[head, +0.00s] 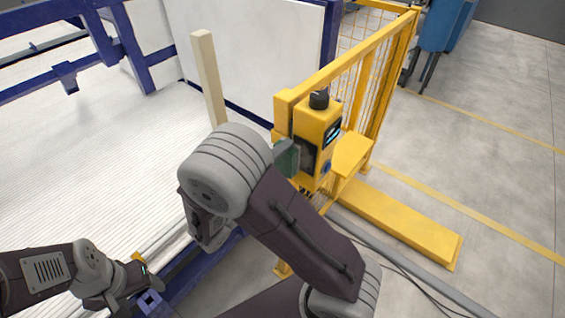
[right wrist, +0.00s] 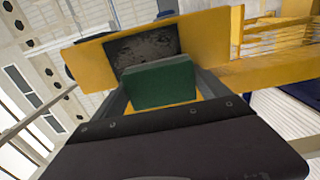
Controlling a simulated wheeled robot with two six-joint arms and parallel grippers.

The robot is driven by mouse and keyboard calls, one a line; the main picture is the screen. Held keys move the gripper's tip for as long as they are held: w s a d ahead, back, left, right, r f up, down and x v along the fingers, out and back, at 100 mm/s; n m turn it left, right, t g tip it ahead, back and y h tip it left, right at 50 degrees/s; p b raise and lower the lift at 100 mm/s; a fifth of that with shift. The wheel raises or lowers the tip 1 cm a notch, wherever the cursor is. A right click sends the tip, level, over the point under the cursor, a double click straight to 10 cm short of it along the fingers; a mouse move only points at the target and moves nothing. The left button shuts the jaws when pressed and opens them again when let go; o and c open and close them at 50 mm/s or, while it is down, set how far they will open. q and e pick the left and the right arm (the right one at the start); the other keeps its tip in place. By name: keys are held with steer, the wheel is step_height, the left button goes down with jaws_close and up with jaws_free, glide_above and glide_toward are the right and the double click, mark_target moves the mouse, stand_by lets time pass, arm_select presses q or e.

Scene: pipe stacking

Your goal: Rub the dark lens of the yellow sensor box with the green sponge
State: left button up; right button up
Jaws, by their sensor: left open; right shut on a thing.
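The yellow sensor box (head: 325,116) is mounted on the end post of the yellow fence. Its dark lens (right wrist: 143,46) faces my right wrist camera and shows pale, speckled smudges. My right gripper (right wrist: 161,88) is shut on the green sponge (right wrist: 160,84) and holds it at the lens. The sponge overlaps the lens's lower edge in that view; I cannot tell whether they touch. In the head view, the sponge (head: 287,160) is close beside the box, and my right arm hides much of it. My left gripper (head: 146,284) is open, low at the left, away from the box.
The yellow fence (head: 365,60) runs back behind the box. A yellow base beam (head: 405,222) lies on the floor to the right. A white ribbed conveyor surface (head: 85,150) with blue framing fills the left. A pale wooden post (head: 208,78) stands left of the box.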

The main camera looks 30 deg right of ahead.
mark_target(304, 156)
steer(key=shift+s+d+b, duration=0.2)
steer(key=shift+s+d, duration=0.05)
steer(key=shift+s, duration=0.35)
steer(key=shift+s+d+b, duration=0.2)
steer(key=shift+s, duration=0.4)
steer(key=shift+s+d, duration=0.15)
steer(key=shift+s, duration=0.35)
steer(key=shift+d+r+p, duration=0.1)
steer(key=shift+r+p, duration=0.5)
steer(key=shift+r, duration=0.3)
